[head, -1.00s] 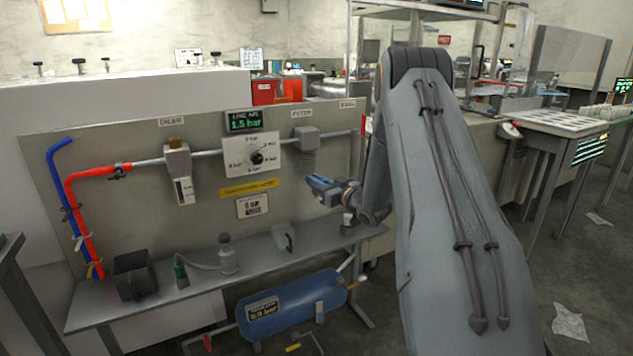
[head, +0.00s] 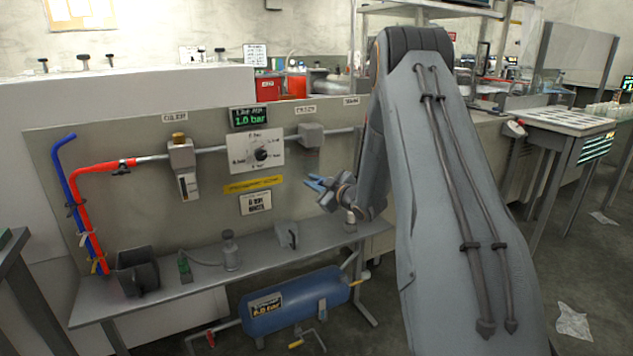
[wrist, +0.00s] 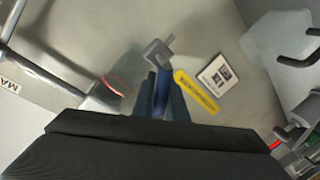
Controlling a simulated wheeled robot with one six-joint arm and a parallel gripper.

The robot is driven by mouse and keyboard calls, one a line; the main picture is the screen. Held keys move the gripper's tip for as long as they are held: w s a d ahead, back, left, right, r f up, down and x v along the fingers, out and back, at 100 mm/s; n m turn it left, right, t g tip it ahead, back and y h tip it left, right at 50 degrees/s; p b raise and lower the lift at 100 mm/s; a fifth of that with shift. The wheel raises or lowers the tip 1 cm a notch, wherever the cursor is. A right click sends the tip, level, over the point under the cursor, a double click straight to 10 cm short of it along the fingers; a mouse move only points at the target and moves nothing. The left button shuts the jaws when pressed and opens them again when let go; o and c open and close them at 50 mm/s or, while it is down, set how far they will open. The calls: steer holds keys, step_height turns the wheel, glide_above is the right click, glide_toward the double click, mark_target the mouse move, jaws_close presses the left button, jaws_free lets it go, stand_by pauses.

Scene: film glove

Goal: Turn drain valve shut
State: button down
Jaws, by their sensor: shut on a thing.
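Low under the bench in the head view is a blue tank (head: 300,303) with thin pipes. A small yellow lever (head: 296,344) sits on a pipe below it, and a red one (head: 210,338) to the left; I cannot tell which is the drain valve. My gripper (head: 316,184) is above the bench, in front of the panel, well above the tank and apart from both levers. In the wrist view a narrow blue thing (wrist: 162,95) shows between its dark fingers, which are closed on it. A grey angled piece (wrist: 157,52) appears just beyond the fingertips; contact is unclear.
The panel holds a dial (head: 260,153), a pressure display (head: 250,118) reading 1.0 bar and a yellow strip (head: 253,185). The bench carries a dark open box (head: 137,272), a grey bottle (head: 230,252) and a grey angled object (head: 287,235). Bench legs flank the tank.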

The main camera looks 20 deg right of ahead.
steer(key=shift+a+f+n+h+b, duration=0.2)
steer(key=shift+f+n+h+b, duration=0.35)
steer(key=shift+n+b, duration=0.75)
steer(key=shift+a+f+n+h+b, duration=0.25)
steer(key=shift+f+n+b, duration=0.5)
steer(key=shift+n, duration=1)
steer(key=shift+a+f+n+h+b, duration=0.15)
steer(key=shift+f+n+h+b, duration=0.55)
steer(key=shift+n, duration=0.85)
steer(key=shift+b, duration=0.3)
steer(key=c, duration=1.8)
jaws_free()
steer(key=shift+o, duration=0.2)
steer(key=shift+s, duration=0.15)
